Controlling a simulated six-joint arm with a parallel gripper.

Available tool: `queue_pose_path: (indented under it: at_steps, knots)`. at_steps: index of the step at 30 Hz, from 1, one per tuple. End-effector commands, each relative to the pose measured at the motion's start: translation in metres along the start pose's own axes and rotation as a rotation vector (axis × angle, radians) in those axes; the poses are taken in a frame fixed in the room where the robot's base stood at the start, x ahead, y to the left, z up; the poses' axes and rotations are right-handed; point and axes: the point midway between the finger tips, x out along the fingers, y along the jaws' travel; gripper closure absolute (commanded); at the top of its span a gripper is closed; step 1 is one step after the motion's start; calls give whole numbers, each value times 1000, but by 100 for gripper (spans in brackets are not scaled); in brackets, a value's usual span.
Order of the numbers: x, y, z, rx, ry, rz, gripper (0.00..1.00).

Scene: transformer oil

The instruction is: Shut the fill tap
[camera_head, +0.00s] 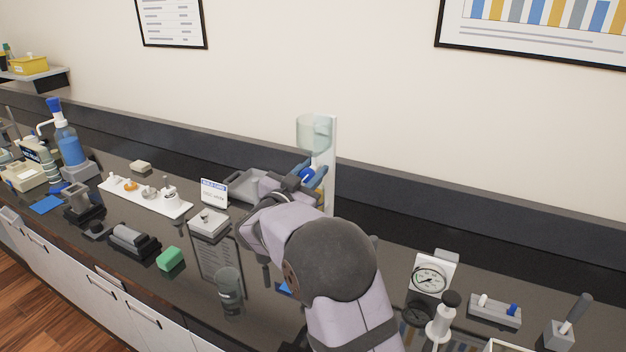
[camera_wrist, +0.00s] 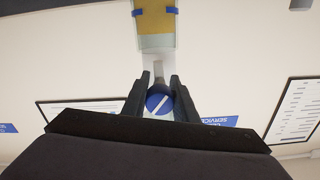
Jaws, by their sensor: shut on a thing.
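A blue round tap knob with a white bar (camera_wrist: 160,103) sits between my gripper's dark fingers (camera_wrist: 161,88) in the wrist view; the bar lies slanted. My gripper is shut on this knob. In the head view the blue knob (camera_head: 306,174) shows at the front of a white upright stand (camera_head: 331,165), with my gripper (camera_head: 311,178) at it. A clear pale glass vessel (camera_head: 314,133) is at the stand's top. A vessel of yellow liquid with blue clips (camera_wrist: 155,22) shows beyond the knob in the wrist view. My arm hides the stand's lower part.
A grey tray (camera_head: 247,187) and a small sign card (camera_head: 214,192) stand left of my gripper. A glass beaker (camera_head: 229,287) and a green block (camera_head: 170,259) are nearer the front.

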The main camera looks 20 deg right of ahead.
Motion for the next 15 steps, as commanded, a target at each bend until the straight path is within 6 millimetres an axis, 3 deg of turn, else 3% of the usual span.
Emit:
queue_pose_path:
  at_steps: [9,10,11,12,15]
  knots:
    - [0,0,-1,10,-1,0,96]
    - [0,0,-1,10,-1,0,67]
    - [0,0,-1,10,-1,0,60]
    - [0,0,-1,10,-1,0,55]
    - [0,0,0,9,-1,0,55]
